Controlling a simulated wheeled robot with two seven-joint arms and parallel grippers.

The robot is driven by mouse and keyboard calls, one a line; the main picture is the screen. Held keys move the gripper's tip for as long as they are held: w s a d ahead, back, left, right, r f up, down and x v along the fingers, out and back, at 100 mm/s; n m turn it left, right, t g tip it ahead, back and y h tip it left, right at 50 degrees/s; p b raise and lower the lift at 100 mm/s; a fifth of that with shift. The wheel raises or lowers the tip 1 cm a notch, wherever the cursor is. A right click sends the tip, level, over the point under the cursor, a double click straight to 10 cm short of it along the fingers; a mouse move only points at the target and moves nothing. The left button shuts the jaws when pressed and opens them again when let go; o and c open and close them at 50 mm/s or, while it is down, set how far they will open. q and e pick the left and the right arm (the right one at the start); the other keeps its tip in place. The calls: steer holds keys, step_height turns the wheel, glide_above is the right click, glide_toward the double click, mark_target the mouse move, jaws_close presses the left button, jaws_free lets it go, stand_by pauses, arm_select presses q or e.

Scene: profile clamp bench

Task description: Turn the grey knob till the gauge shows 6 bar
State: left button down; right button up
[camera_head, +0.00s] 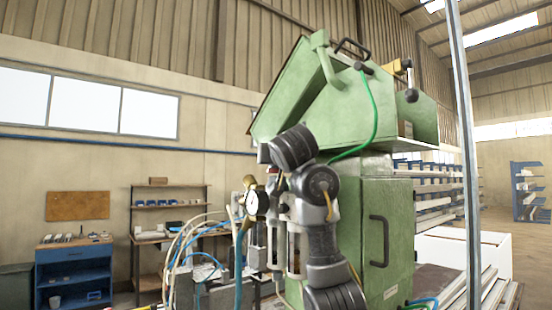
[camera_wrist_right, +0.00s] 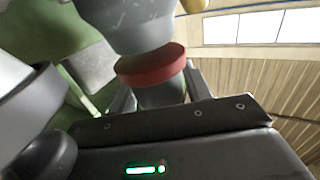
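The pressure gauge (camera_head: 257,203), a small round pale dial in a brass-coloured rim, faces me left of the green machine. Its needle is too small to read. My right arm stands in front of the machine and hides most of the regulator and its own gripper in the head view. In the right wrist view the dark grey knob (camera_wrist_right: 161,94) sits between the fingers of my right gripper (camera_wrist_right: 160,98), which look closed against its two sides. A red ring (camera_wrist_right: 152,65) and a larger grey body (camera_wrist_right: 130,24) lie beyond the knob. My left gripper is not in view.
The green machine (camera_head: 385,205) has a raised slanted cover and a door handle. Hoses (camera_head: 178,245) hang left of the gauge. A blue cabinet (camera_head: 75,272) and shelves stand further back left. A metal post (camera_head: 466,150) rises at the right, near stacked profiles.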

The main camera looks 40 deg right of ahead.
steer(key=shift+o, duration=1)
steer(key=shift+s+f, duration=0.1)
steer(key=shift+s, duration=0.05)
steer(key=b+v, duration=0.6)
steer(key=v, duration=0.4)
steer(key=shift+s, duration=0.25)
